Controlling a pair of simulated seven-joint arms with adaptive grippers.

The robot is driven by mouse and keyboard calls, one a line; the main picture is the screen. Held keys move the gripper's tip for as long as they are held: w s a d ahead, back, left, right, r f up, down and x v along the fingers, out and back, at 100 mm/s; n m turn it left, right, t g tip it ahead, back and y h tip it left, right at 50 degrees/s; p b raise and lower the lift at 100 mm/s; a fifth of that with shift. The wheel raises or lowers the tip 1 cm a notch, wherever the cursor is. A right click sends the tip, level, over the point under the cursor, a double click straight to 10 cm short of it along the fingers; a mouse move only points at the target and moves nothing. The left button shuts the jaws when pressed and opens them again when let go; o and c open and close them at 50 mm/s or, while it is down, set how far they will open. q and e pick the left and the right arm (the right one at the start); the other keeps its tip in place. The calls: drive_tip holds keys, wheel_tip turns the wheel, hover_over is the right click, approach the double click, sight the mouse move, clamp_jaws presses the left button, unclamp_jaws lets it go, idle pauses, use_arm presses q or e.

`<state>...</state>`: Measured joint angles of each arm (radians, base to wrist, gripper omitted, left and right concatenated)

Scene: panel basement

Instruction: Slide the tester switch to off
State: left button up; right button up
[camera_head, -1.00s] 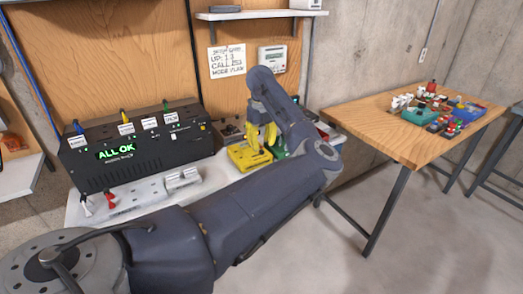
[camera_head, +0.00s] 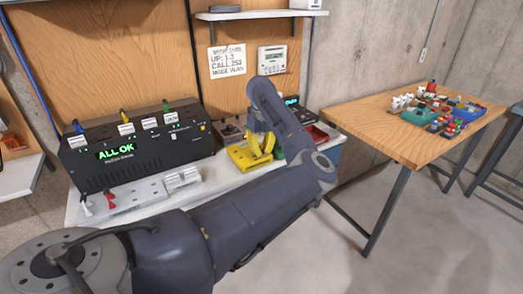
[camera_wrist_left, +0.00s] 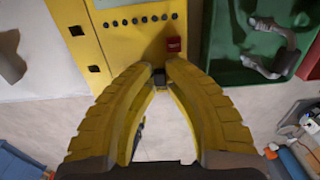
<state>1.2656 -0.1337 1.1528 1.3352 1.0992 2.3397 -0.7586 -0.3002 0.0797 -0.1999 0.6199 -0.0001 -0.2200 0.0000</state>
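The yellow tester (camera_head: 241,158) lies on the white bench in the head view, just below my left gripper (camera_head: 262,147). In the left wrist view, the yellow tester (camera_wrist_left: 120,37) fills the top middle, with a row of small dark round spots and a red label on its face. My left gripper (camera_wrist_left: 159,68) has its yellow fingertips close together at the tester's face, on both sides of a small dark piece (camera_wrist_left: 158,77) that looks like the switch. The fingers partly hide it, and its setting cannot be read. My right gripper is in neither view.
A black patch box (camera_head: 140,160) reading ALL OK stands left of the tester, with a grey strip (camera_head: 150,190) before it. A green tray (camera_wrist_left: 235,72) with a grey curved part is right of the tester. A wooden table (camera_head: 375,125) with bins stands at right.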

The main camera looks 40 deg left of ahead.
sight(252, 157)
use_arm(q)
clamp_jaws()
drive_tip(key=shift+s+a, duration=0.25)
drive_tip(key=shift+s, duration=0.35)
drive_tip(key=shift+s+a, duration=0.25)
drive_tip(key=shift+s, duration=0.4)
drive_tip(key=shift+s+a, duration=0.25)
drive_tip(key=shift+s, duration=0.35)
drive_tip(key=shift+o, duration=1.6)
unclamp_jaws()
drive_tip(key=shift+s, duration=0.15)
drive_tip(key=shift+o, duration=1.3)
drive_tip(key=shift+r, duration=0.1)
